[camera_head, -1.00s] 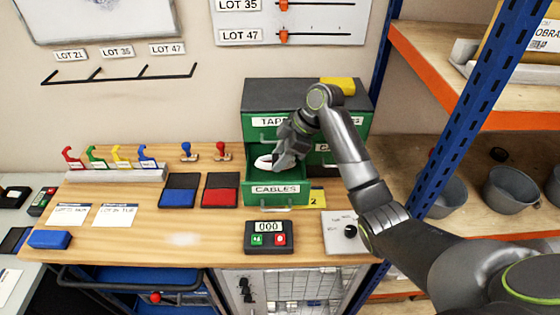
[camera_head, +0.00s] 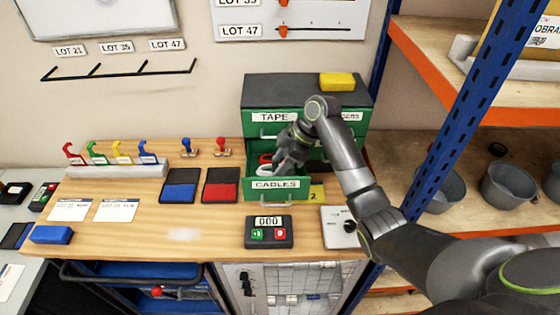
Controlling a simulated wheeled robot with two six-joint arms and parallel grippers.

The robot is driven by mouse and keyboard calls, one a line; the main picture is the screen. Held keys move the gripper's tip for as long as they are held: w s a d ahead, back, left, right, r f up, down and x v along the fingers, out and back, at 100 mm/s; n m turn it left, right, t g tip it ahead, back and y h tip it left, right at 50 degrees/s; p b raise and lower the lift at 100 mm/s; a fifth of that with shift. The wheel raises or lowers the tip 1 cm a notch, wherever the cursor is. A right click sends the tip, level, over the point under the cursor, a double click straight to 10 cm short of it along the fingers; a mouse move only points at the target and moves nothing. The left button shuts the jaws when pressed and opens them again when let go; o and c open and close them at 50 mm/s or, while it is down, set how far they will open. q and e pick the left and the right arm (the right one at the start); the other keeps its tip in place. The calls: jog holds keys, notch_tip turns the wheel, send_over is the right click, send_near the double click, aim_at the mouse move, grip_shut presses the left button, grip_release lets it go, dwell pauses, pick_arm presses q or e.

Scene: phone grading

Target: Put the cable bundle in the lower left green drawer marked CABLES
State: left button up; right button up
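The lower left green drawer marked CABLES (camera_head: 275,185) is pulled open from the cabinet on the workbench. My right gripper (camera_head: 281,166) reaches down into it, just behind the drawer front. A small white looped thing (camera_head: 264,171), probably the cable bundle, shows at the gripper's left side, low inside the drawer and partly hidden by the front. A bit of red shows just above it. I cannot tell whether the fingers touch the bundle or are open. My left gripper is not in view.
The green cabinet (camera_head: 300,93) has a TAPE drawer above and a yellow block (camera_head: 337,81) on top. A counter box (camera_head: 269,231), blue pad (camera_head: 179,192) and red pad (camera_head: 221,192) lie in front and to the left. A blue shelf post (camera_head: 470,90) stands right of my arm.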

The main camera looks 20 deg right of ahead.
jog(key=o, duration=0.3)
jog(key=shift+r, duration=0.1)
jog(key=shift+r, duration=0.4)
jog(key=p+v, duration=0.5)
jog(key=shift+r, duration=0.45)
jog(key=v, duration=0.6)
jog(key=shift+d+b, duration=0.25)
jog(key=shift+b, duration=0.05)
